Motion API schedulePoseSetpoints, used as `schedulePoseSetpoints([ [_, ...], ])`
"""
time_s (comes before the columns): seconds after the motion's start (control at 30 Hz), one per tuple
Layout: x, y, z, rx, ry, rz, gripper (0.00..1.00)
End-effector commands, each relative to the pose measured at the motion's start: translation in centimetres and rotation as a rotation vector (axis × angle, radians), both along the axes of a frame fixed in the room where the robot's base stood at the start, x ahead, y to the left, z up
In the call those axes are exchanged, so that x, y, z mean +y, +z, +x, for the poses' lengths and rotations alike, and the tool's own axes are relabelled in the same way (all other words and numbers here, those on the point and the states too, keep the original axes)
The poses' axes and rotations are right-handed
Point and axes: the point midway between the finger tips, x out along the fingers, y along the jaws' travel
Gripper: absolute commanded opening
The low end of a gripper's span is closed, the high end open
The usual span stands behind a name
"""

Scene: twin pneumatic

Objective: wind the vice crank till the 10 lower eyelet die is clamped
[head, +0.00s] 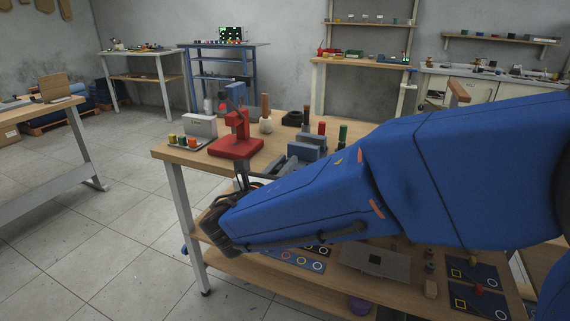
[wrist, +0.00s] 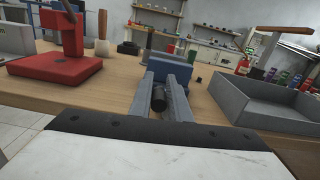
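The blue vice (head: 307,147) stands on the wooden bench behind my arm; its blue body (wrist: 202,75) shows beyond my fingers in the wrist view. My gripper (wrist: 163,85) points at the vice, its two grey fingers on either side of a dark round handle (wrist: 158,98), which looks like the crank's grip. The handle fills the gap between the fingers, so they appear shut on it. The rest of the crank is hidden by the fingers. I cannot make out the 10 lower eyelet die or whether the jaws touch it. My forearm covers much of the bench in the head view.
A red press (head: 236,146) stands left of the vice, with a small tray of coloured pieces (head: 187,142) further left. An open grey tray (wrist: 270,108) lies right of my fingers. Bottles and a wooden-handled tool stand behind. Bare wood shows between press and vice.

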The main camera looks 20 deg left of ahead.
Motion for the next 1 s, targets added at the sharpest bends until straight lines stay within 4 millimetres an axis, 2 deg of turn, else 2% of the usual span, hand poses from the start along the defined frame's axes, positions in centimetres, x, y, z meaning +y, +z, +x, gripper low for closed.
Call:
schedulePoseSetpoints([
  [0.07,0.01,0.01,-0.01,0.000,0.000,0.000,0.00],
  [1.0,-0.21,0.05,-0.06,-0.004,0.002,0.069,0.00],
])
